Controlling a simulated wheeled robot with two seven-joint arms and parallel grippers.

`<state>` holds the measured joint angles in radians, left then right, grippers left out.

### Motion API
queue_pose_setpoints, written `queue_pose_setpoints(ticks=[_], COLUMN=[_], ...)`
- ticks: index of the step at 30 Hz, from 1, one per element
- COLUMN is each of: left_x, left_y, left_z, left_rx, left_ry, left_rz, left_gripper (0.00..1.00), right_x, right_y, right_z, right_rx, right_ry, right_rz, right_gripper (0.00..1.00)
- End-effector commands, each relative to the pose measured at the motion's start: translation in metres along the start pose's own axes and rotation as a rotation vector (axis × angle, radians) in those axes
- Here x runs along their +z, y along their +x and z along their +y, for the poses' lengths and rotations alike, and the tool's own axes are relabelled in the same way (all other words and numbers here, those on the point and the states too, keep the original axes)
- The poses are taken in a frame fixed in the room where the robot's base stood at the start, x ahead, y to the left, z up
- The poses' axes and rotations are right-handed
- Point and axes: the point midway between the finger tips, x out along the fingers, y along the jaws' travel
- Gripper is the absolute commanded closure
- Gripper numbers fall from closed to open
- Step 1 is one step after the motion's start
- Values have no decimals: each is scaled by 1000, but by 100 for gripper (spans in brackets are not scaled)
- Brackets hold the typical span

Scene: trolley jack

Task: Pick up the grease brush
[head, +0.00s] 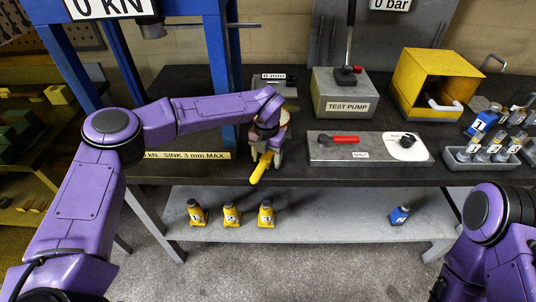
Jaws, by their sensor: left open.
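The grease brush appears to be the item with the yellow handle (260,168) at the front edge of the dark bench. The handle points down and toward me, past the edge. Its far end is hidden by my left gripper. My left gripper (266,155) is open and points down at the handle, with its fingers close around the handle's upper part. I cannot tell whether they touch it. My right arm is at the lower right, and its gripper is not in view.
A grey panel with a red lever (340,139) and the test pump (342,95) stand to the right. A yellow box-like guard (435,82) is behind. A tray of bottles (482,163) is far right. Yellow jacks (231,214) and a blue jack (399,215) stand on the lower shelf.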

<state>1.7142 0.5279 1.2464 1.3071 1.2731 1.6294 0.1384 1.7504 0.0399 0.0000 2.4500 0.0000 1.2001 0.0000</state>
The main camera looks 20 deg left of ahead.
Motion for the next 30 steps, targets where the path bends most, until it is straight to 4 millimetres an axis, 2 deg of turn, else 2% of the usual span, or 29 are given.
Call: queue_pose_setpoints(ticks=[5, 6, 8, 9, 11, 12, 19, 23, 27, 30], left_x=[0, 0, 0, 0, 0, 0, 1, 1, 1, -12], left_y=[1, 1, 1, 1, 1, 1, 0, -8, -32, -55], left_z=[0, 0, 0, 0, 0, 0, 0, 0, -1, -22], left_rx=[0, 1, 1, 1, 1, 1, 0, 1, 1, 1], left_ry=[0, 0, 0, 1, 1, 1, 1, 0, 1, 6], left_rz=[-1, -1, -1, -1, -1, -1, -2, -3, -8, -9], left_gripper=[36, 43, 62, 75, 95, 100, 100, 100, 100, 100], right_x=[0, 0, 0, 0, 0, 0, 0, 2, 5, 10], right_y=[0, 0, 0, 0, 0, 0, 1, 3, 12, 25], right_z=[0, 0, 0, 0, 0, 0, 0, 0, -1, -2], right_rx=[0, 0, 0, 0, 0, 0, 0, 0, 0, 0], right_ry=[0, 0, 0, 0, 0, 0, 0, 0, 0, 0], right_rz=[0, -1, 0, -1, -1, -1, -1, 0, 0, 0], right_gripper=[49, 49, 49, 49, 49, 49, 49, 49, 49, 49])
